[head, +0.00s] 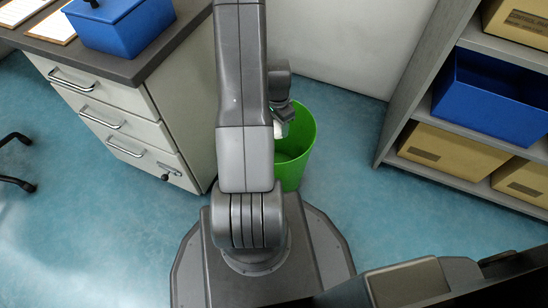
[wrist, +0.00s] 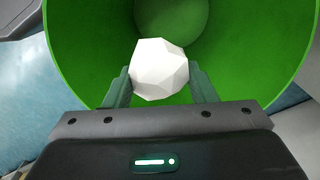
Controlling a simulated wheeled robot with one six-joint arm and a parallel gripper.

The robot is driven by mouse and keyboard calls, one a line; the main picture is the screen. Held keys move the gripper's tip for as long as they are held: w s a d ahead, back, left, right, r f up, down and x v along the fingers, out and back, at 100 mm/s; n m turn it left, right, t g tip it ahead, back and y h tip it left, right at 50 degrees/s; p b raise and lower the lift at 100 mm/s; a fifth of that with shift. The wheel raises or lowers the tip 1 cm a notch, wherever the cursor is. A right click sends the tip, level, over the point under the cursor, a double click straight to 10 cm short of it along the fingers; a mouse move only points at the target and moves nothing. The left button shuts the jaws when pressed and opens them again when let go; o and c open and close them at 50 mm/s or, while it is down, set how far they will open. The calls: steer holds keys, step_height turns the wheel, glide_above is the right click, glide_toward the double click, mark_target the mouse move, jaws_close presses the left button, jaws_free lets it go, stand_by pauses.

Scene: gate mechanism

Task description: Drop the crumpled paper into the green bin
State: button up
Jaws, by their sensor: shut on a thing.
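The green bin (head: 298,150) stands on the floor between the drawer cabinet and the shelf. My gripper (head: 284,118) is at the bin's mouth in the head view, partly hidden by my arm. In the wrist view my gripper (wrist: 160,82) is shut on the crumpled paper (wrist: 160,68), a white faceted ball held between the two fingers. The inside of the green bin (wrist: 90,50) surrounds the paper in that view, and the bin's round bottom shows beyond it. In the head view the paper is mostly hidden.
A drawer cabinet (head: 130,120) with a dark top and a blue box (head: 120,25) stands at left. A shelf (head: 400,120) with a blue bin (head: 490,95) and cardboard boxes (head: 450,150) stands at right. A white wall is behind the green bin. Blue floor is free at right.

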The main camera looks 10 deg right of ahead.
steer(key=o, duration=1)
steer(key=r+p, duration=0.1)
steer(key=r, duration=0.3)
steer(key=r+p, duration=0.2)
steer(key=r, duration=0.3)
steer(key=r+p, duration=0.2)
steer(key=r, duration=0.2)
steer(key=shift+w+a+r, duration=0.15)
steer(key=shift+w+r, duration=0.15)
steer(key=shift+r, duration=0.1)
steer(key=shift+f, duration=0.1)
steer(key=f+b, duration=0.1)
steer(key=f, duration=0.3)
steer(key=f+b, duration=0.2)
steer(key=f, duration=0.3)
steer(key=f+b, duration=0.2)
steer(key=f, duration=0.3)
steer(key=shift+s+f, duration=0.25)
steer(key=shift+s, duration=0.1)
step_height(320, 180, up, 4)
steer(key=shift+w+f+p, duration=0.1)
steer(key=shift+f+p, duration=0.05)
steer(key=shift+p, duration=0.95)
steer(key=shift+r+p, duration=0.4)
steer(key=shift+r, duration=0.3)
